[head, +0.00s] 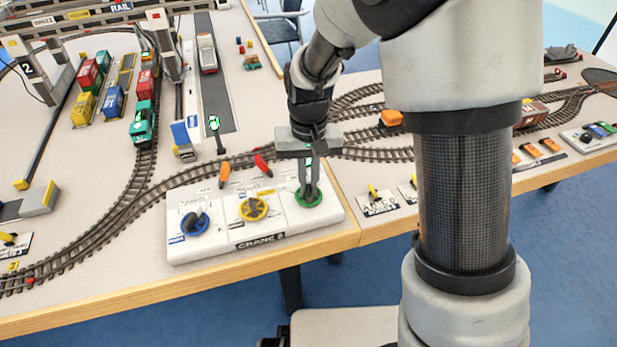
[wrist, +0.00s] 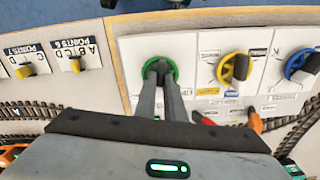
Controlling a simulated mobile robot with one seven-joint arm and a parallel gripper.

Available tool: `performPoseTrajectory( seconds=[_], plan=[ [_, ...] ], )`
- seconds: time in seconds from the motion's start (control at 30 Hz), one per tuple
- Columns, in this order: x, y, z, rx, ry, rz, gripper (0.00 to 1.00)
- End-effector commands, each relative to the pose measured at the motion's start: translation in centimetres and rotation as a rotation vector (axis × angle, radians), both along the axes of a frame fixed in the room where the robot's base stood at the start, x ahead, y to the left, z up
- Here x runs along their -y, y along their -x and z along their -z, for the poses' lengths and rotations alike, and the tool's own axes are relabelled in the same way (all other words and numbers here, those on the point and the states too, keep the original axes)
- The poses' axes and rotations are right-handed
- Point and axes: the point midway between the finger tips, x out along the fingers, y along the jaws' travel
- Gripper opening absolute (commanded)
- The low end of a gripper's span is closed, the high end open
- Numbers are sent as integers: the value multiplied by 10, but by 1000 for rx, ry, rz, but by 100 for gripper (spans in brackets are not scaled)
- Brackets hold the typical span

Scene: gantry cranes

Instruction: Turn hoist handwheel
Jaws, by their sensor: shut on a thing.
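The crane control panel (head: 262,238), labelled CRANE B, lies near the table's front edge. It carries a blue handwheel (head: 195,222) on the left, a yellow handwheel (head: 252,208) in the middle and a green handwheel (head: 307,198) on the right. My gripper (head: 308,190) reaches down to the green handwheel from above and is shut on its hub. In the wrist view the two fingers meet over the green handwheel (wrist: 174,70), hiding much of it. The yellow handwheel (wrist: 233,68) and the blue handwheel (wrist: 303,65) show beside it. I cannot read which label says hoist.
Orange lever (head: 224,174) and red lever (head: 263,165) stand at the panel's back edge, close to my gripper. Tracks run behind the panel, with a green locomotive (head: 142,124) on the left. Yellow points levers (head: 374,192) lie to the right of the panel.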

Motion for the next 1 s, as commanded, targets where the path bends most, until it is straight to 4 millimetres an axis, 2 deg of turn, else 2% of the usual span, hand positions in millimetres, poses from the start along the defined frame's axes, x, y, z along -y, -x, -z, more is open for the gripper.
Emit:
performPoseTrajectory(
  seconds=[0.3,0.77,0.8,0.87,0.9,1.0],
  plan=[
    [0,-1,-1,3,-1,91,0],
    [0,-1,-1,4,-1,101,0],
    [0,-1,-1,4,-1,101,14],
    [0,-1,-1,4,-1,101,24],
    [0,-1,-1,3,-1,100,28],
    [0,-1,-1,2,-1,100,28]
  ],
)
